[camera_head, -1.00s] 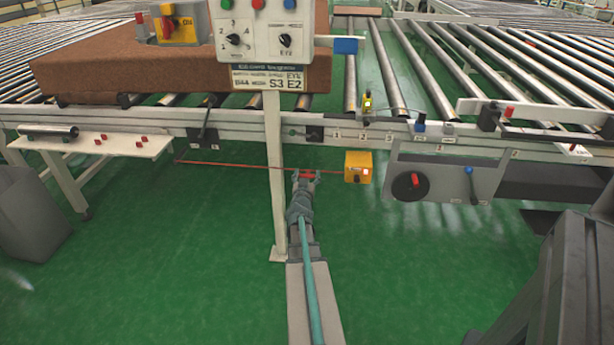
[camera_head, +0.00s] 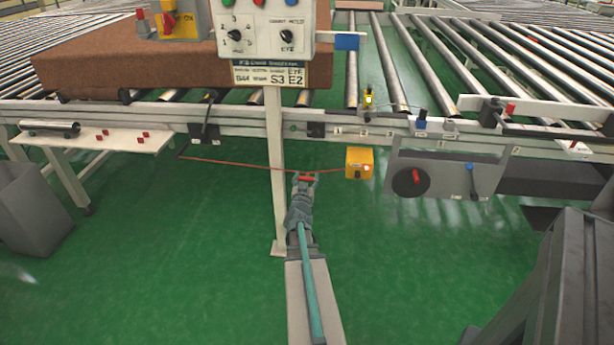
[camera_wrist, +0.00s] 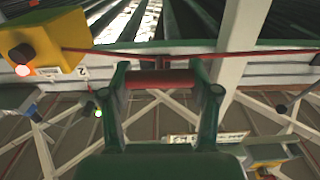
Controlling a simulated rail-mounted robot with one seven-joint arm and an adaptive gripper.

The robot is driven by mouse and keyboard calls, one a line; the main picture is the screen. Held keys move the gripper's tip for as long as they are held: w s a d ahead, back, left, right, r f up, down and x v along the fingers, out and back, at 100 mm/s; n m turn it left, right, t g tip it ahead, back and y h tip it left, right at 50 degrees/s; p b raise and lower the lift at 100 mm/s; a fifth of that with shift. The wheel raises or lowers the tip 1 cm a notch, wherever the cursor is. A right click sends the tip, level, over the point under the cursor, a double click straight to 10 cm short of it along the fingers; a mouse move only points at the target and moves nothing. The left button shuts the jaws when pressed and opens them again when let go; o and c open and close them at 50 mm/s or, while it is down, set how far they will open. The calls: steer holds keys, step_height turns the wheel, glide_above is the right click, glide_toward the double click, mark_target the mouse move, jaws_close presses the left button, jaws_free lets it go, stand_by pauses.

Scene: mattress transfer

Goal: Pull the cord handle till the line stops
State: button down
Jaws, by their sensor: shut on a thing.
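The red cord handle (camera_wrist: 160,79) is a short red bar held across the fingers of my gripper (camera_head: 305,179). My gripper is shut on it, and the two green fingers show on either side of the bar in the wrist view. The thin red cord (camera_head: 235,166) runs from the conveyor frame at left, behind the panel post, to near the handle. It bends down slightly toward my gripper. A yellow box (camera_head: 359,163) with a lit lamp hangs under the rail just right of my gripper. The lamp glows orange in the wrist view.
A control panel (camera_head: 262,25) stands on a pale post (camera_head: 276,170) close left of my arm. A brown mattress (camera_head: 130,65) lies on the rollers at left. A white shelf (camera_head: 95,137) and grey bin (camera_head: 32,210) stand at left. The green floor in front is clear.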

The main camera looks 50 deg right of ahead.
steer(key=shift+c, duration=1.2)
jaws_free()
steer(key=shift+s+a, duration=0.1)
steer(key=v, duration=0.7)
steer(key=shift+a, duration=0.1)
